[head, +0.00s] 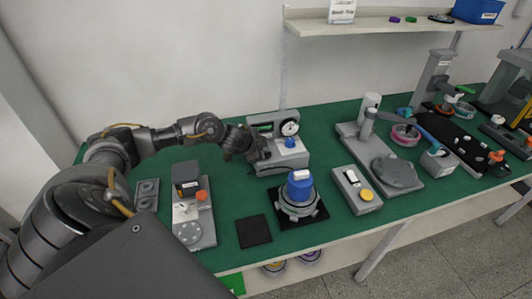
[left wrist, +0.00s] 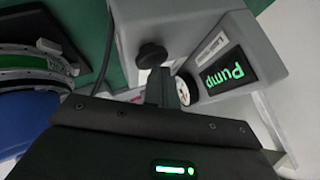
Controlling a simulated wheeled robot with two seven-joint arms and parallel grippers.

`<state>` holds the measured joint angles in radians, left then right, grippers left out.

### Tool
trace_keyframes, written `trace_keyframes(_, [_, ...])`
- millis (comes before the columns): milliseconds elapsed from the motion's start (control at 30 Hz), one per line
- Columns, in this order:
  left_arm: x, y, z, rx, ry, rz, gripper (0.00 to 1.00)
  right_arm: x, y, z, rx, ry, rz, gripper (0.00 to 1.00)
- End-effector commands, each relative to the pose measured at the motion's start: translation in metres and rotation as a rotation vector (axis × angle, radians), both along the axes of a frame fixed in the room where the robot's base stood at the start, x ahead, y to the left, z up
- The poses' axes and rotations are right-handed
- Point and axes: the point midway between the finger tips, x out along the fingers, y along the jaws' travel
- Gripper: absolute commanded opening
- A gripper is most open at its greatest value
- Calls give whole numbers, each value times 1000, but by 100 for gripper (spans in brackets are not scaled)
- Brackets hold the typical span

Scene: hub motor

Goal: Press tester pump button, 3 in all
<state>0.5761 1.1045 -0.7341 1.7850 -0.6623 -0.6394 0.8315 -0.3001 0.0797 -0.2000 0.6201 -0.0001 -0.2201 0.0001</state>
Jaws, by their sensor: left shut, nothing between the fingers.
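The tester (head: 290,160) is a light grey unit at the back middle of the green table, with a round gauge (head: 290,128) and a small blue part on its front. In the left wrist view its green "Pump" sign (left wrist: 226,70) shows on a dark panel. A black round knob-like button (left wrist: 152,55) is near it; I cannot tell for sure that this is the pump button. My left gripper (head: 258,156) is at the tester's left side, shut and empty. Its fingertips (left wrist: 160,82) appear close to the black button; contact is unclear. My right gripper is out of view.
A hub motor with a blue top (head: 300,187) stands on a black pad in front of the tester. A grey box with a yellow button (head: 367,195) is to its right. A device with an orange button (head: 201,196) is left. A black mat (head: 253,232) lies near the front edge.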

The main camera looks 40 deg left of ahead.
Motion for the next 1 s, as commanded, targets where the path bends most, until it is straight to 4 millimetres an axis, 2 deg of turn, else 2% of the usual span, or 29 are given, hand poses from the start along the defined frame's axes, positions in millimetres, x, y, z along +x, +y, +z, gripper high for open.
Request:
trace_keyframes(633, [-1, 0, -10, 1, 4, 0, 0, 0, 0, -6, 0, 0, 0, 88])
trace_keyframes(1000, [-1, 0, -7, 1, 4, -1, 0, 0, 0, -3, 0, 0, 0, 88])
